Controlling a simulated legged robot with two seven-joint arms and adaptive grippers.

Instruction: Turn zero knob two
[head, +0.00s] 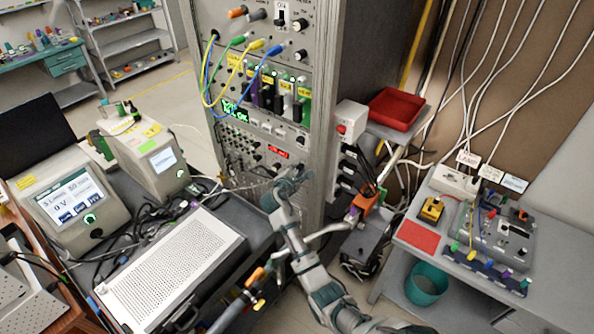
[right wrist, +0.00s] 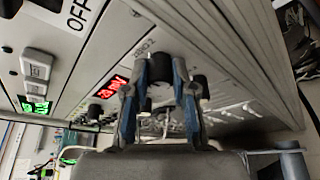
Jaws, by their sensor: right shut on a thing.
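My right gripper (head: 290,183) is at the lower front of the grey equipment rack, just below a small red display (head: 278,153). In the right wrist view its two blue-padded fingers (right wrist: 161,78) close around a small knob (right wrist: 161,96) on the panel, mostly hidden between them. A printed label, partly covered and perhaps reading "ZERO", sits just beside the fingertips. The red display (right wrist: 114,88) is to the left of the fingers, with a black knob (right wrist: 95,112) near it. I cannot tell the knob's angle.
Blue, green and yellow cables (head: 215,85) hang on the rack above. A white perforated box (head: 175,265) and two instruments with screens (head: 72,200) stand at the left. A red tray (head: 396,108) and a side table (head: 430,265) are at the right.

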